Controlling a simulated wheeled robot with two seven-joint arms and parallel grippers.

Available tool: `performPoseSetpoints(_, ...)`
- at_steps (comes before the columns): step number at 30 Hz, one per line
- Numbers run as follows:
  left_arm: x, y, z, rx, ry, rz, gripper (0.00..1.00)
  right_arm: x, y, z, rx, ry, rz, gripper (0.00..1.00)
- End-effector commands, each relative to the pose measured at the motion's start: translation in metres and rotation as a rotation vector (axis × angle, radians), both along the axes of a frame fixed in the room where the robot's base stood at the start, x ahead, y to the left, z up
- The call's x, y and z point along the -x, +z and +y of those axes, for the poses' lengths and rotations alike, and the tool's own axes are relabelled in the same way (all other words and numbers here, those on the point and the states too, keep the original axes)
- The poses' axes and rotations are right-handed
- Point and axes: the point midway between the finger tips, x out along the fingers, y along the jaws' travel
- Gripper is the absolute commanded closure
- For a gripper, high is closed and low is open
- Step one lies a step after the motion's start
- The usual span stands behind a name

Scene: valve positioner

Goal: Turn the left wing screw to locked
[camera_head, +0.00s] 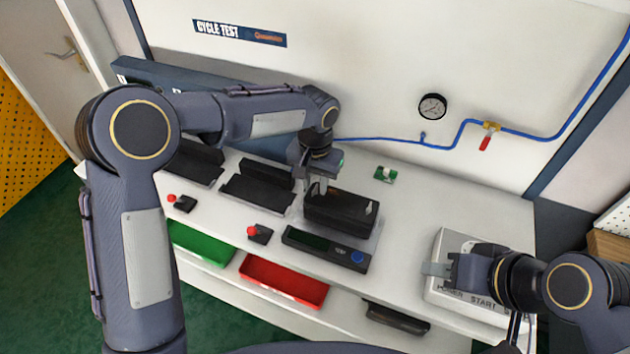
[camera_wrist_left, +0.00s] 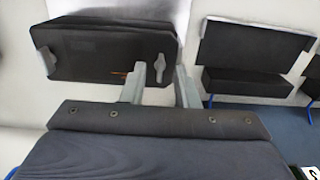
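The valve positioner (camera_head: 340,214) is a black box on the white bench, also large in the left wrist view (camera_wrist_left: 100,55). It has a grey wing screw at each end. The right wing screw (camera_head: 369,208) is clear in the head view and shows at the left of the wrist view (camera_wrist_left: 46,62). The left wing screw (camera_wrist_left: 161,70) shows between my left gripper's fingers in the wrist view; the gripper mostly covers it in the head view. My left gripper (camera_head: 318,187) is open over the box's left end; contact cannot be told. My right gripper (camera_head: 437,269) is over the control box.
The grey control box (camera_head: 456,245) with START lettering stands at the bench's right. A black display unit (camera_head: 325,249) with a blue button lies in front of the positioner. Black fixtures (camera_head: 258,188) stand to its left. Red (camera_head: 284,281) and green (camera_head: 201,242) trays sit below.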

Motion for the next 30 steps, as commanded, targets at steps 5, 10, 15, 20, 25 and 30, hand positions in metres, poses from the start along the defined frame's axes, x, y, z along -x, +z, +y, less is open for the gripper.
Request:
performPoseSetpoints(5,0.0003,-0.0062,0.0001,0.001,0.001,0.0,0.73,0.0,0.0009,-0.0001,0.0,0.0,0.0,0.64)
performPoseSetpoints(10,0.0001,-0.0062,0.0002,0.001,0.001,0.0,0.73,0.0,0.0007,0.0,0.0,0.0,0.0,0.64)
performPoseSetpoints(15,0.0001,-0.0061,0.0002,0.001,0.001,-0.001,0.94,0.0,0.0007,0.0,0.0,0.0,0.0,0.64)
performPoseSetpoints(20,0.0001,-0.006,0.0002,0.001,0.001,-0.001,1.0,0.0,0.0007,0.0,0.0,0.0,0.0,0.64)
performPoseSetpoints(25,0.0001,-0.0059,0.0001,0.001,-0.004,-0.001,1.0,0.0,0.0007,0.0,0.0,0.0,0.0,0.64)
performPoseSetpoints(30,0.0001,-0.0057,0.0001,0.001,-0.042,-0.001,1.0,0.0,0.0008,0.0,0.0,0.0,0.0,0.64)
